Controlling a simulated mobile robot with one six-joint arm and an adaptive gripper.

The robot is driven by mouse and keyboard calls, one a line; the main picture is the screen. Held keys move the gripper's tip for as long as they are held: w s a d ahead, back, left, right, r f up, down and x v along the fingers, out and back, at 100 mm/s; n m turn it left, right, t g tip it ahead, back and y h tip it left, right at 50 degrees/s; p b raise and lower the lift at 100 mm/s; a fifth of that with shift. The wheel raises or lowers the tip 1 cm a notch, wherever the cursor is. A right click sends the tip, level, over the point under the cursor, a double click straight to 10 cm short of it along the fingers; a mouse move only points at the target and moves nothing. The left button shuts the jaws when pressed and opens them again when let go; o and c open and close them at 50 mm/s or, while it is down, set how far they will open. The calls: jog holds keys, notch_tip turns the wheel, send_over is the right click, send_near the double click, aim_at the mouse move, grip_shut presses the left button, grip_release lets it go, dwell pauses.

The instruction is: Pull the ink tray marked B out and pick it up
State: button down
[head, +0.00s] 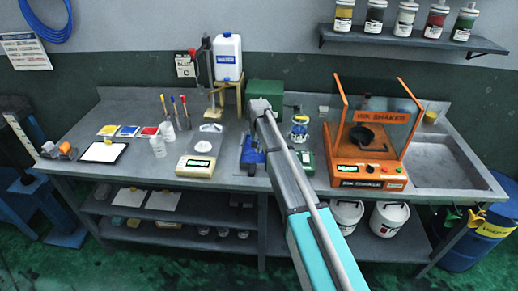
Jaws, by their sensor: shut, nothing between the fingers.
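I see no tray with a readable letter B in the head view, so I cannot tell which thing, if any, is the ink tray. My arm reaches up from the lower right over the workbench (225,120) and hides part of its middle. The arm's far end is above the back of the bench, in front of a green box. I cannot make out my gripper or its fingers; the arm seems to hide them. A small blue item (252,156) shows just left of the arm, partly hidden and too small to identify.
An orange ink shaker (367,172) and a sink (447,163) are on the right. A scale (196,166), a water jug (228,58) and a black-edged pad (105,152) are on the left. White buckets (389,219) stand below. A blue barrel (477,236) is at the right.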

aim_at(258, 161)
jog(key=shift+f+b, duration=1.55)
jog(key=shift+f, duration=0.3)
jog(key=shift+s+f, duration=0.15)
jog(key=shift+s, duration=0.1)
jog(key=s, duration=0.3)
jog(key=shift+r, duration=0.2)
jog(key=shift+s, duration=0.25)
jog(key=shift+s, duration=0.1)
jog(key=s, duration=0.7)
jog(key=shift+s+a, duration=0.2)
jog(key=shift+s, duration=0.2)
jog(key=shift+w, duration=0.15)
